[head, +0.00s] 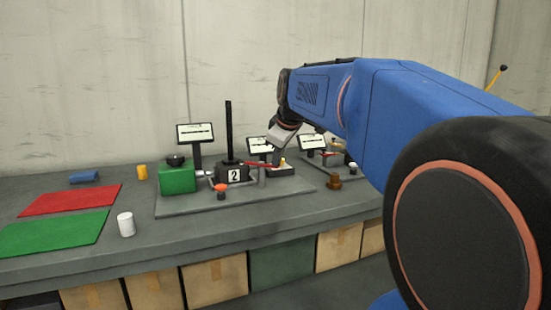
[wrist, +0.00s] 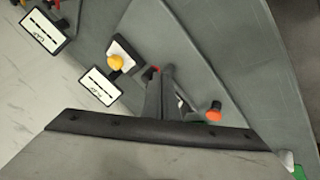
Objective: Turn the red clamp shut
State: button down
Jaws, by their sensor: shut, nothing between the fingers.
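The red clamp shows as a thin red bar (head: 258,164) beside the black block marked 2 (head: 233,174) in the head view. In the wrist view a small red part (wrist: 154,70) shows right at my fingertips; the rest of it is hidden behind them. My gripper (wrist: 161,76) points down at the bench plate, shut and empty, its grey fingers close together. I cannot tell whether they touch the red part. In the head view my blue arm reaches in from the right, and the fingers are hard to make out.
An orange knob (wrist: 214,113) stands right of my fingers. A yellow knob (wrist: 116,62) and a small screen (wrist: 100,87) stand to the left. A black post (head: 228,130) and a green block (head: 177,178) stand nearby. A white cup (head: 126,224) is at the front left.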

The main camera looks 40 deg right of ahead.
jog(key=shift+d, duration=0.35)
dwell(0.4)
jog(key=shift+a, duration=0.1)
